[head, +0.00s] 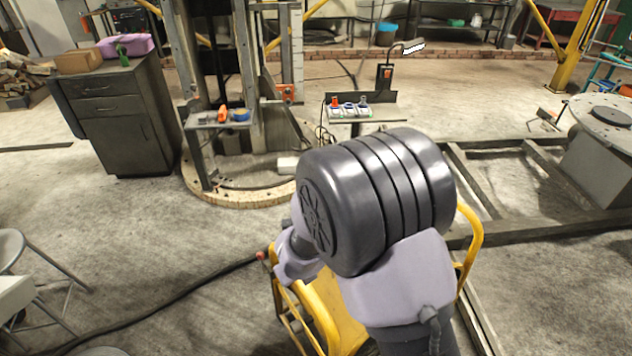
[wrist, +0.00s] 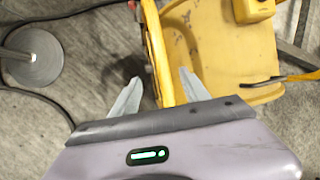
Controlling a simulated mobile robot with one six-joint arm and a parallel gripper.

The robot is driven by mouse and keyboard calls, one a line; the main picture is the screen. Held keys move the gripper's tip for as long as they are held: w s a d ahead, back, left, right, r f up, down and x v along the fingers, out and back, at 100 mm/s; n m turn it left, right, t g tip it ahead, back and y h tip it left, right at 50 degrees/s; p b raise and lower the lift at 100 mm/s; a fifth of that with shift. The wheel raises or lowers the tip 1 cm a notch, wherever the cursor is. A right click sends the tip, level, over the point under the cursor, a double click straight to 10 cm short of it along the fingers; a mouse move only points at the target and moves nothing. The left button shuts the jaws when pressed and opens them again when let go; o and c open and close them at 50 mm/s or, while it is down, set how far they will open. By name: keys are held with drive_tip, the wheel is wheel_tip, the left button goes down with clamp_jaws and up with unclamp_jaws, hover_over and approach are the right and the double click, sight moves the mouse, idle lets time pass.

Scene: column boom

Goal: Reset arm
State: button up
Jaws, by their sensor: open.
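My arm fills the lower middle of the head view, with its large dark grey ribbed joint in front. My gripper shows in the wrist view (wrist: 158,92), with two pale fingers spread apart. It is open and I see nothing held between the fingers. A yellow frame tube of a cart passes beyond and between the fingers; I cannot tell how close it is. In the head view the fingers are hidden behind my own arm.
The yellow cart (head: 335,310) stands under my arm and also shows in the wrist view (wrist: 222,55). A dark cabinet (head: 120,120) stands at the left, a small instrument table (head: 362,112) behind. Stools (head: 12,245) stand at the left edge. The concrete floor at left is mostly clear, crossed by a black cable (head: 175,300).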

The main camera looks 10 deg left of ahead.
drive_tip(key=s+d+r+n+t+y+b, duration=0.1)
drive_tip(key=s+d+r+n+y+b, duration=0.15)
drive_tip(key=r+n, duration=0.55)
drive_tip(key=s+d+r+n+y+b, duration=0.25)
drive_tip(key=d+r+n, duration=0.2)
drive_tip(key=r, duration=0.55)
drive_tip(key=s+d+n+h+b, duration=0.4)
drive_tip(key=s+d+n, duration=0.7)
drive_tip(key=s, duration=0.6)
drive_tip(key=shift+d+r, duration=0.15)
drive_tip(key=shift+d, duration=0.7)
drive_tip(key=shift+w, duration=0.1)
